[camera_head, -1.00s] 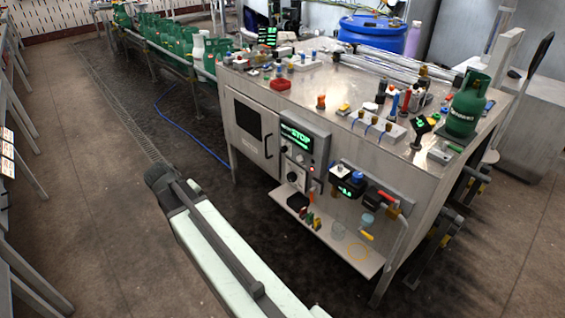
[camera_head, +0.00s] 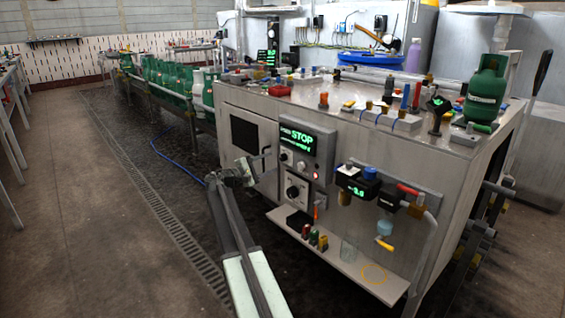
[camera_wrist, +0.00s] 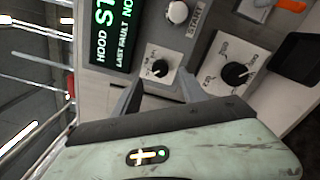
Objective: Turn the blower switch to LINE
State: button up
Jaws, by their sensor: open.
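The panel carries two black rotary knobs. In the wrist view, the smaller knob (camera_wrist: 160,68) sits on a pale plate below the START button, and the larger knob (camera_wrist: 236,73) sits on a white plate to its right. The plate lettering is too small to read, so I cannot tell which knob is the blower switch. In the head view the larger knob (camera_head: 292,191) is low on the panel, below the smaller knob (camera_head: 301,165). My gripper (camera_wrist: 161,84) is open and empty, its fingers pointing toward the smaller knob. In the head view my gripper (camera_head: 245,172) is left of the panel.
A green display (camera_head: 301,139) reading STOP is above the knobs. A white START button (camera_wrist: 178,12) is beside the smaller knob. A cabinet door handle (camera_head: 264,152) is close to my gripper. A shelf (camera_head: 335,262) with small items juts out below. The floor to the left is clear.

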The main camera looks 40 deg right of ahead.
aim_at(282, 159)
jog(key=d, duration=0.6)
jog(key=shift+s+d, duration=0.2)
jog(key=shift+d, duration=0.1)
grip_shut()
jog(key=shift+s+d, duration=0.1)
jog(key=shift+d, duration=0.5)
jog(key=shift+a, duration=0.45)
jog(key=shift+a+m, duration=0.15)
jog(key=shift+m, duration=0.35)
jog(key=m, duration=0.3)
jog(key=shift+a+f+m, duration=0.1)
jog(key=shift+m, duration=2.2)
